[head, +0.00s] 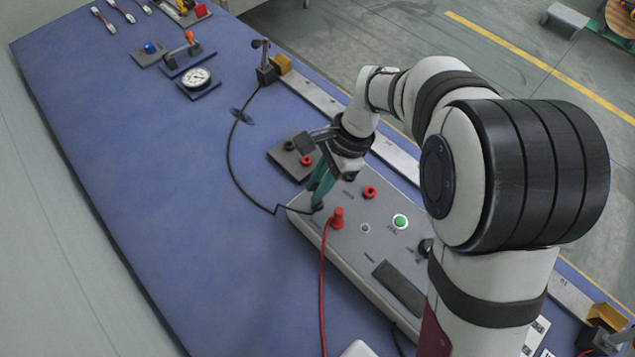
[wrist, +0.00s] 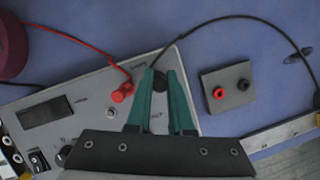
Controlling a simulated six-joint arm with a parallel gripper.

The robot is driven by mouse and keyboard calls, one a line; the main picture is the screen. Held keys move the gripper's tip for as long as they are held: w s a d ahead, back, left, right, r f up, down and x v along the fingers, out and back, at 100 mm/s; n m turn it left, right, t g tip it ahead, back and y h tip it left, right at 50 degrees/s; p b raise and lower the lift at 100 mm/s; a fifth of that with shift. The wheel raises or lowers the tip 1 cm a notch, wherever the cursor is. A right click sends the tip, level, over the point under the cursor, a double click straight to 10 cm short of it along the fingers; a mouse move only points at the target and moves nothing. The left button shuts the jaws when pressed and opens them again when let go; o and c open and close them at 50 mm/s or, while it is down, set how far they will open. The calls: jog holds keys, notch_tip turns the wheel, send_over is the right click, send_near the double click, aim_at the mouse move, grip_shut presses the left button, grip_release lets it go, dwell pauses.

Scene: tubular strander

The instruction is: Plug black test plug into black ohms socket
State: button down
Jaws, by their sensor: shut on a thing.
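My gripper (head: 320,190) has teal fingers and is shut on the black test plug (head: 318,207), low over the far-left corner of the grey meter panel. In the wrist view the black plug (wrist: 160,82) sits between the fingertips of my gripper (wrist: 162,76), its black cable (wrist: 215,20) running off to the right. A red plug (head: 337,217) stands upright in the panel beside it and also shows in the wrist view (wrist: 122,93). The black ohms socket cannot be made out under the plug and fingers. I cannot tell whether the plug is in a socket.
The grey meter (head: 345,260) has a green button (head: 399,221), a bare red socket (head: 369,192) and a dark display (wrist: 45,111). A small dark block (wrist: 235,98) with a red and a black socket lies beyond it. The blue table (head: 150,180) is clear on the left.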

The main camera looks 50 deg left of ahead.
jog(key=shift+f, duration=0.95)
jog(key=c, duration=0.7)
grip_release()
jog(key=shift+c, duration=0.2)
jog(key=v, duration=1.6)
jog(key=s+d+r+t, duration=0.1)
jog(key=d+r+t, duration=0.1)
jog(key=d, duration=1.4)
jog(key=s+d+f+m+t, duration=0.1)
jog(key=s+d+f, duration=0.4)
jog(key=s+d, duration=0.6)
jog(key=shift+d+t, duration=0.5)
jog(key=shift+d, duration=0.15)
